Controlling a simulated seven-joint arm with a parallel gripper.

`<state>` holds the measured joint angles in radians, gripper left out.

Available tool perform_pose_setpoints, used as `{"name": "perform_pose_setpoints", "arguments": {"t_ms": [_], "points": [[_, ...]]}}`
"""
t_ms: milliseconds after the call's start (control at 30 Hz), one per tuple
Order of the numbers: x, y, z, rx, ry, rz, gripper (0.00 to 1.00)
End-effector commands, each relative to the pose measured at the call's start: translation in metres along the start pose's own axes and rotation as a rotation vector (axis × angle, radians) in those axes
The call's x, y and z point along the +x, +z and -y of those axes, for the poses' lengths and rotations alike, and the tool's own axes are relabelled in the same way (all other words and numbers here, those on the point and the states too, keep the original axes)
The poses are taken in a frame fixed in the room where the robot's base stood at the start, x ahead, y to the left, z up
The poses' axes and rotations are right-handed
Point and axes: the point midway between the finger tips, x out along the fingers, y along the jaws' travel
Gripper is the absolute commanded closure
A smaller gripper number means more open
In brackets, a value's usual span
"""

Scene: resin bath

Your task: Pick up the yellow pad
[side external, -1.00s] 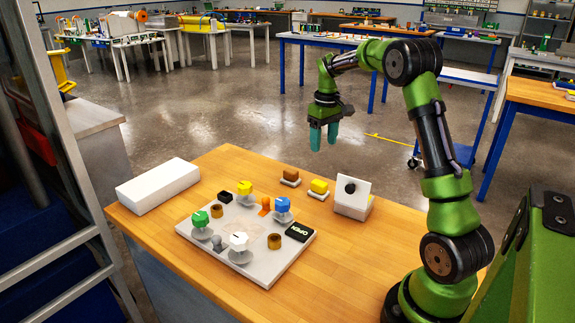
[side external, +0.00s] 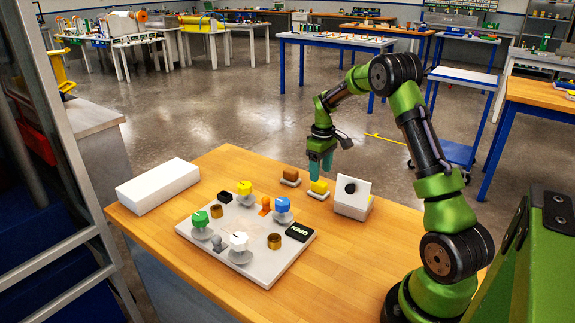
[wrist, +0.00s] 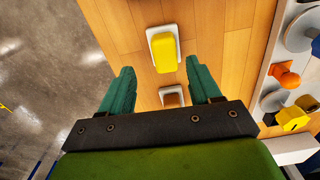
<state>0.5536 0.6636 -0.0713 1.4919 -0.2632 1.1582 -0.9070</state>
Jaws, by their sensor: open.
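The yellow pad (side external: 319,187) sits on a small white base on the wooden table, between a brown pad and a white box with a black knob. It also shows in the wrist view (wrist: 165,52), upper middle, ahead of the fingertips and between their lines. My gripper (side external: 321,164) has teal fingers pointing down, above and just behind the yellow pad, apart from it. In the wrist view the fingers (wrist: 160,80) are spread with nothing held between them.
The brown pad (side external: 291,175) is left of the yellow pad. The white knob box (side external: 352,197) stands close on its right. A white panel (side external: 262,268) with coloured knobs lies in front. A white block (side external: 158,186) lies at the left. The table's front right is clear.

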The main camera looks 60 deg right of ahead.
Motion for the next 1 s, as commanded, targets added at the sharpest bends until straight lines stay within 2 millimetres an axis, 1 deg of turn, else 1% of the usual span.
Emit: {"name": "perform_pose_setpoints", "arguments": {"t_ms": [200,333,433,633,667,1000], "points": [[0.030,0.003,0.008,0.000,-0.003,0.004,0.37],[0.046,0.003,0.007,0.000,-0.001,0.003,0.37],[0.051,0.003,0.007,0.002,0.000,0.000,0.37],[0.051,0.002,0.007,0.002,0.001,0.000,0.37],[0.051,0.002,0.007,0.002,0.001,0.000,0.40],[0.050,0.002,0.007,0.001,0.001,0.000,0.92]]}}
